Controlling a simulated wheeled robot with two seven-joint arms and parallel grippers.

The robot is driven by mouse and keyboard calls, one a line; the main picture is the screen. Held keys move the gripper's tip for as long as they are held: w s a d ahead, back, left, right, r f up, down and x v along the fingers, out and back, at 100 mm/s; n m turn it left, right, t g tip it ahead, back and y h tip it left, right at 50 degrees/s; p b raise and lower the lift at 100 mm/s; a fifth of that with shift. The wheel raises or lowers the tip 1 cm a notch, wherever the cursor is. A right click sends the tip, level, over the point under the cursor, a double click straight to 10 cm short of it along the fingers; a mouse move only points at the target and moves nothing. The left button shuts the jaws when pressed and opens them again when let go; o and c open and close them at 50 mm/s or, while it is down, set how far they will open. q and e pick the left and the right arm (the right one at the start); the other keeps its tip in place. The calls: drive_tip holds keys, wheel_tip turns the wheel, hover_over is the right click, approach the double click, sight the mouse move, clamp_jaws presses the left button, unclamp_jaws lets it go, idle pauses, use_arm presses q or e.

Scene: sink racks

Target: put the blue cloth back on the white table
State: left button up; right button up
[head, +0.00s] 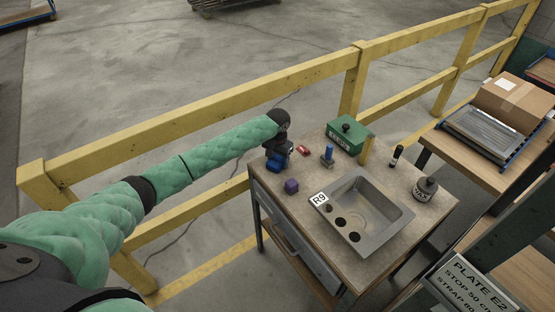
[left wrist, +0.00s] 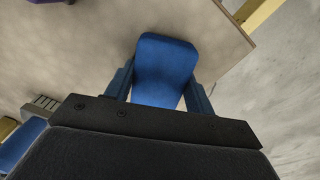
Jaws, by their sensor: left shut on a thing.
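My left gripper (head: 284,150) reaches over the far left corner of the table (head: 297,222), whose top looks beige-grey rather than white. The gripper is shut on the blue cloth (head: 274,162), which looks like a compact folded block. In the left wrist view the cloth (left wrist: 165,65) sits between the two blue fingers, with the table top (left wrist: 80,60) and its edge behind it. I cannot tell whether the cloth touches the top. My right gripper is not in view.
A yellow rail (head: 215,104) runs behind.

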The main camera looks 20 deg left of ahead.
sight(278, 159)
use_arm(q)
drive_tip(key=o, duration=1)
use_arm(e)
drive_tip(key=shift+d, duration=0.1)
use_arm(q)
drive_tip(key=shift+o, duration=0.2)
drive_tip(key=shift+r+b, duration=0.3)
drive_tip(key=shift+r, duration=0.2)
wheel_tip(278, 159, up, 3)
drive_tip(key=shift+f+b, duration=0.1)
drive_tip(key=shift+b, duration=0.45)
wheel_tip(278, 159, up, 8)
drive_tip(key=b, duration=0.2)
drive_tip(key=shift+r, duration=0.25)
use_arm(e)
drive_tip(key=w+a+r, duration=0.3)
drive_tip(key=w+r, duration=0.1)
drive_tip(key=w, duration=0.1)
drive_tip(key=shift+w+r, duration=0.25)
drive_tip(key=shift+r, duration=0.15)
use_arm(q)
drive_tip(key=shift+s+f, duration=0.1)
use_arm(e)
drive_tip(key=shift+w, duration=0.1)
